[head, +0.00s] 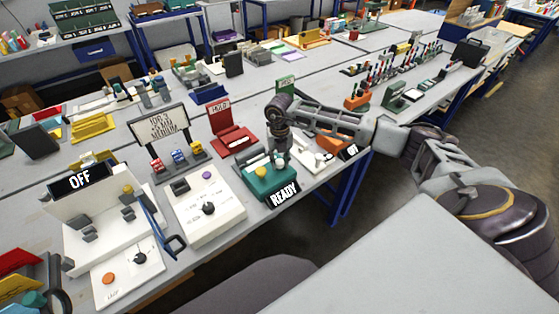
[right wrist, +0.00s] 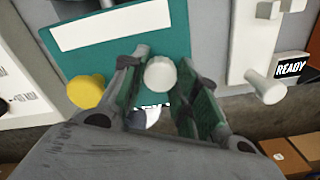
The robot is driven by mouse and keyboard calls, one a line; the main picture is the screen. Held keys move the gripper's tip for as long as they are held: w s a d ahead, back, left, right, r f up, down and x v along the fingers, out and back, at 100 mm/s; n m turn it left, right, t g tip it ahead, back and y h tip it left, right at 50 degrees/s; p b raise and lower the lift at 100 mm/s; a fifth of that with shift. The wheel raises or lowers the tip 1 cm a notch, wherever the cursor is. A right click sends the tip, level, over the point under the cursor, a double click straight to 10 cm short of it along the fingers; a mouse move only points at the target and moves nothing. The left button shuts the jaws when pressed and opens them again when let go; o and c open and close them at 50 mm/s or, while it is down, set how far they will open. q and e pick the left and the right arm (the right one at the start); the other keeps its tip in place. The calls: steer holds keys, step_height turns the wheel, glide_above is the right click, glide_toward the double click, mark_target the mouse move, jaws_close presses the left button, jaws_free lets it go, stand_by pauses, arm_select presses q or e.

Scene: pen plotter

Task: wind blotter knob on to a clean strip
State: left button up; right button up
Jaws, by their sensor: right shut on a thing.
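The blotter (head: 273,182) is a teal box at the front edge of the bench. In the right wrist view the teal face (right wrist: 100,62) carries a white paper strip (right wrist: 112,25) with no marks that I can see. My right gripper (head: 277,161) is down at the blotter. In the right wrist view its fingers (right wrist: 160,95) stand on either side of a pale round knob (right wrist: 160,74) and are shut on it. A yellow knob (right wrist: 86,91) sits beside it on the teal face. The knob's shaft is hidden. My left gripper is not in view.
A READY sign (head: 284,194) stands at the blotter's front. A white box with knobs (head: 208,212) is to its left, a red stand (head: 233,139) behind it, and a white device (head: 313,156) to its right. Several more devices crowd the bench.

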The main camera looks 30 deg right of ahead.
mark_target(279, 162)
steer(key=shift+m, duration=0.7)
steer(key=o, duration=1)
steer(key=shift+o, duration=0.2)
step_height(279, 162, up, 12)
stand_by(0.7)
